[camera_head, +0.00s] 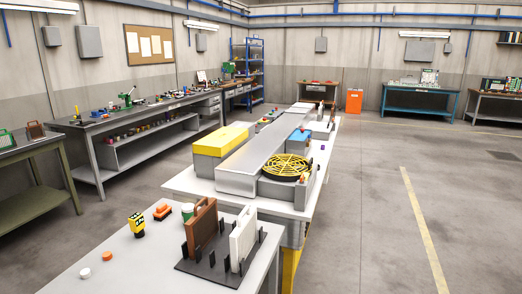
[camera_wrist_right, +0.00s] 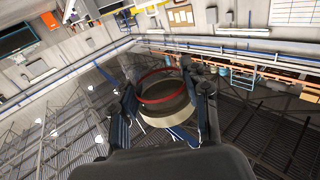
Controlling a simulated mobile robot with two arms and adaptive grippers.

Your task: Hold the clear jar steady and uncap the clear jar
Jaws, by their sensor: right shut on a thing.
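In the right wrist view my right gripper (camera_wrist_right: 165,105) is shut on a round, see-through thing that looks like the clear jar (camera_wrist_right: 163,100). It has a red ring at its far side and a pale, cream band nearer the palm. The fingers sit on either side of it. I cannot tell whether the pale band is a cap. Neither gripper shows in the head view, and my left gripper is not seen in the right wrist view.
The near table (camera_head: 150,270) bears a white round piece (camera_head: 85,272), an orange one (camera_head: 107,256), a yellow-and-black object (camera_head: 137,225) and a black rack (camera_head: 205,265) with upright panels. A long bench (camera_head: 185,185) with a yellow fan grille (camera_head: 286,167) stands beyond. The right floor is clear.

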